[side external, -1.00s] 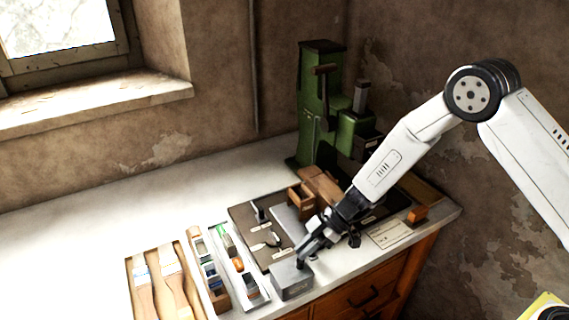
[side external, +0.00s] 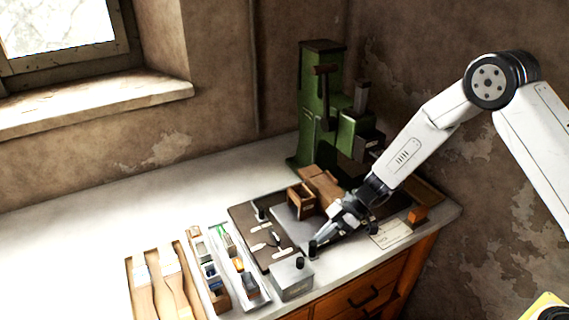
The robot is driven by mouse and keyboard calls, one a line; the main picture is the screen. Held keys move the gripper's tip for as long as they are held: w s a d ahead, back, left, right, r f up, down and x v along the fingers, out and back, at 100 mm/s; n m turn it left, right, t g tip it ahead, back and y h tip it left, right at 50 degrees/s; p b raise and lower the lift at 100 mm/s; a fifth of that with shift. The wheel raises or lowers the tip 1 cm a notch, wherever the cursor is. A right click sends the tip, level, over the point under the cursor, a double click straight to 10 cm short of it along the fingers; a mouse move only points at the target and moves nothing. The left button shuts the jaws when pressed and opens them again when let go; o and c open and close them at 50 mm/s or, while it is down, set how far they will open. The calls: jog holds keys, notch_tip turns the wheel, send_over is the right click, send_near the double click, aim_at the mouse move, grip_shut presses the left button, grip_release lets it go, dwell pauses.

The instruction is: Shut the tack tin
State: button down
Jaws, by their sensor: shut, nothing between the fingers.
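The tack tin appears to be the small grey metal box (side external: 292,284) at the front edge of the bench. Its top looks flat and covered, with a small black knob (side external: 299,263) standing on it. At this size I cannot tell whether the lid is fully seated. My gripper (side external: 313,250) is shut and empty. Its fingertips are just behind and to the right of the tin, and look apart from it.
A dark board with tools (side external: 245,222) lies behind the tin. A white tray (side external: 259,301) and a wooden tray with brushes (side external: 130,273) are to the left. A small wooden box (side external: 301,202) and the green press (side external: 318,110) stand behind. The bench's far left is clear.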

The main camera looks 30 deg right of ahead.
jog(key=shift+s+d+f, duration=0.1)
jog(key=shift+d+f, duration=0.25)
jog(key=shift+d, duration=0.35)
jog(key=shift+w+d+f, duration=0.1)
jog(key=shift+d+f, duration=0.25)
jog(key=shift+d, duration=0.35)
jog(key=shift+s+d+f, duration=0.1)
jog(key=shift+d+f, duration=0.25)
jog(key=shift+d, duration=0.35)
jog(key=s+d+r+m+t+h, duration=0.1)
jog(key=s+d+r+m+h, duration=0.3)
jog(key=s+m, duration=0.4)
jog(key=s+d+r+m+h, duration=0.5)
jog(key=s+r+m, duration=0.2)
jog(key=s+r, duration=0.1)
jog(key=shift+s+r+m+t+h, duration=0.25)
jog(key=shift+r+m+t+h, duration=0.15)
jog(key=shift+r, duration=0.25)
